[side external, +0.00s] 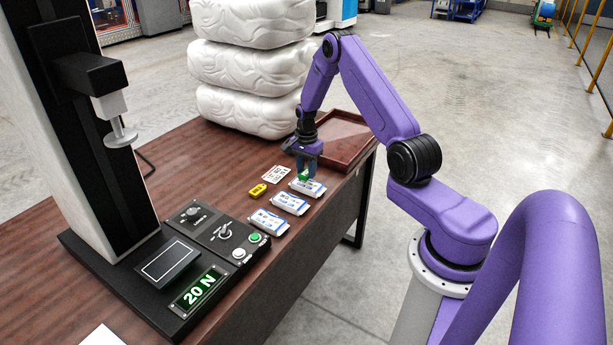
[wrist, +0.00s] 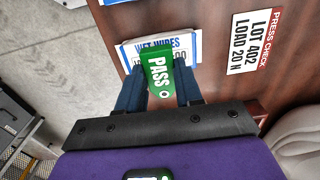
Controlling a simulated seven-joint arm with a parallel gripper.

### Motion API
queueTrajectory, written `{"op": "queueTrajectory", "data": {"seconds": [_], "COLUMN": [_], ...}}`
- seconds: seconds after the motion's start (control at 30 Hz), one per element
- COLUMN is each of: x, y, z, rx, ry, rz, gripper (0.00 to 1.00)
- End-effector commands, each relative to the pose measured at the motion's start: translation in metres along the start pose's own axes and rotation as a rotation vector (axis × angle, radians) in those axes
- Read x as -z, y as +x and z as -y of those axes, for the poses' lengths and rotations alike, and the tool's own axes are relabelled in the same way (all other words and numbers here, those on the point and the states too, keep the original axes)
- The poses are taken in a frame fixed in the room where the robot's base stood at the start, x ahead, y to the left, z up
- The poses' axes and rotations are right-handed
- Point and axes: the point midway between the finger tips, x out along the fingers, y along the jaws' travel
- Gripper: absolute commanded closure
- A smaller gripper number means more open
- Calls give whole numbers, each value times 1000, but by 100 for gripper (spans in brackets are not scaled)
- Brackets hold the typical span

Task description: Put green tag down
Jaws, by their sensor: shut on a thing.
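The green tag (wrist: 157,72), marked PASS, is between the two fingers of my gripper (wrist: 160,88), which is shut on it. In the side view my gripper (side external: 304,172) points down over the farthest wet wipes pack (side external: 312,188), and the green tag (side external: 303,177) shows at its fingertips. In the wrist view the tag overlaps that white and blue wet wipes pack (wrist: 188,46) and hides part of its print. I cannot tell whether the tag touches the pack.
Two more packs, middle (side external: 290,204) and nearest (side external: 268,221), lie in the row. A yellow tag (side external: 257,190) and a press check card (side external: 275,174) lie to the left. A brown tray (side external: 340,138) and stacked white bales (side external: 250,65) stand behind. The press panel reads 20 N (side external: 199,288).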

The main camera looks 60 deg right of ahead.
Motion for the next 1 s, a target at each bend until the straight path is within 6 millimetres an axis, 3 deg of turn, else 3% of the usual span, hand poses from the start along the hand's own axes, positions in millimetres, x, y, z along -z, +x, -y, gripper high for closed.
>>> {"op": "queueTrajectory", "data": {"seconds": [0.2,0.63,0.67,0.73,1.0], "x": [-1,0,0,0,0], "y": [27,32,32,32,32], "z": [-1,-1,-1,-1,-1], "rx": [-2,-1,-1,0,-1], "ry": [0,0,0,0,0], "rz": [1,1,0,0,0], "gripper": [94,94,62,40,40]}}
